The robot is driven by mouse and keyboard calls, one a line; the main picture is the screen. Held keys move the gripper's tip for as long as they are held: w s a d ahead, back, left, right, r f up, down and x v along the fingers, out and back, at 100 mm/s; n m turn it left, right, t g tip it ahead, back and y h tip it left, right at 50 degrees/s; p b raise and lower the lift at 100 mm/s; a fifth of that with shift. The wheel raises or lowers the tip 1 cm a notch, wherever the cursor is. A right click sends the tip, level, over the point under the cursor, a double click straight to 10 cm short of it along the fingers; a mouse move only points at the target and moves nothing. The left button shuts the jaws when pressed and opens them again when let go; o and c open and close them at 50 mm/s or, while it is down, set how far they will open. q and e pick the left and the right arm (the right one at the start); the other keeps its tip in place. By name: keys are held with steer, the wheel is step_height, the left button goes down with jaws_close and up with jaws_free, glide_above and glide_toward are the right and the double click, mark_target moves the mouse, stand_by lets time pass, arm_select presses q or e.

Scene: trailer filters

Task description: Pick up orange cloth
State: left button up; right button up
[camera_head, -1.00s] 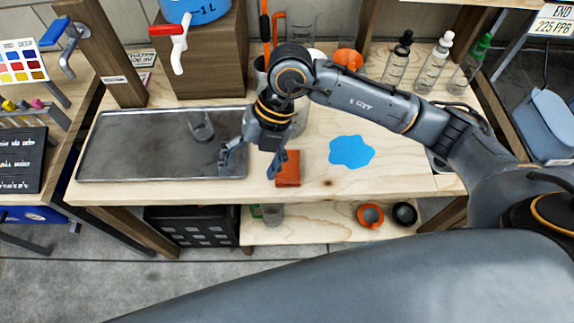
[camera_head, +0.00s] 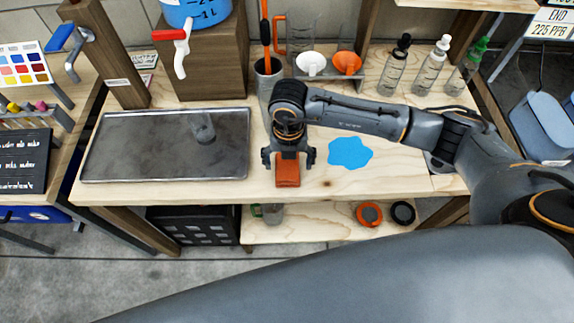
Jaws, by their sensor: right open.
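The orange cloth (camera_head: 288,174) is a small folded block on the wooden bench near its front edge. My right gripper (camera_head: 288,162) is open, with one finger on the left and one on the right of the cloth's back part. Part of the cloth is hidden under the gripper. Whether the fingers touch it, I cannot tell. My left gripper is not in view.
A blue flat cloth-like patch (camera_head: 350,153) lies to the right. Bottles (camera_head: 430,68) and funnels (camera_head: 311,63) stand behind. A lower shelf (camera_head: 315,228) holds small round items.

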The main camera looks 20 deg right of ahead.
mark_target(287, 169)
steer(key=shift+w+f+p, duration=0.2)
steer(key=shift+f+p, duration=0.05)
steer(key=shift+f, duration=0.75)
steer(key=shift+w+f+p, duration=0.15)
steer(key=shift+f+p, duration=0.05)
steer(key=shift+f, duration=0.75)
steer(key=c, duration=1.2)
steer(key=shift+r, duration=0.1)
steer(key=shift+c, duration=0.2)
steer(key=shift+r+b, duration=0.25)
steer(key=shift+b, duration=0.05)
step_height(287, 169, up, 2)
steer(key=shift+w+r+b, duration=0.1)
steer(key=shift+r+b, duration=0.05)
steer(key=shift+b, duration=0.6)
steer(key=s+a+r+b, duration=0.3)
steer(key=s+a+r, duration=0.6)
steer(key=a+r, duration=0.1)
steer(key=shift+s+a, duration=0.2)
steer(key=shift+s, duration=0.15)
